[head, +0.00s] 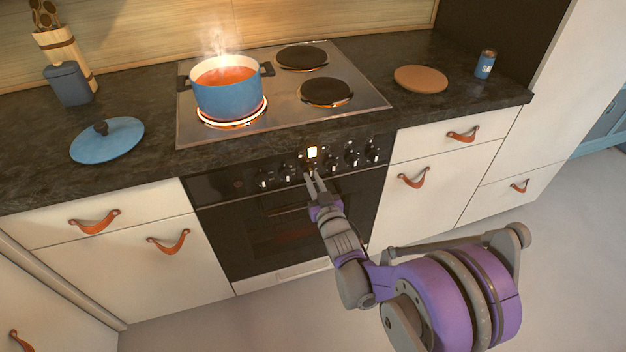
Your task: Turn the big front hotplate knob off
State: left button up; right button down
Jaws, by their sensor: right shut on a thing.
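The front left hotplate (232,123) glows orange under a blue pot of steaming red soup (228,98). A row of black knobs with light marks runs along the oven's control panel (225,184), on both sides of a small lit display (312,152). One knob (263,180) is at the left end. My right gripper (313,174) reaches the panel just below the display and is shut on a knob there. Its fingers largely hide that knob, so I cannot read its setting. My left gripper is not in view.
An oven door (290,235) lies below the panel. A blue lid (107,139) rests on the counter at left, a round wooden board (420,79) and a blue salt shaker (485,64) at right. Drawers with leather pulls (412,178) flank the oven. The floor in front is clear.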

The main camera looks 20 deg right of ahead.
jog(key=c, duration=0.9)
grip_release()
jog(key=shift+o, duration=0.2)
jog(key=s, duration=1)
jog(key=shift+s+d, duration=0.2)
jog(key=shift+s, duration=0.2)
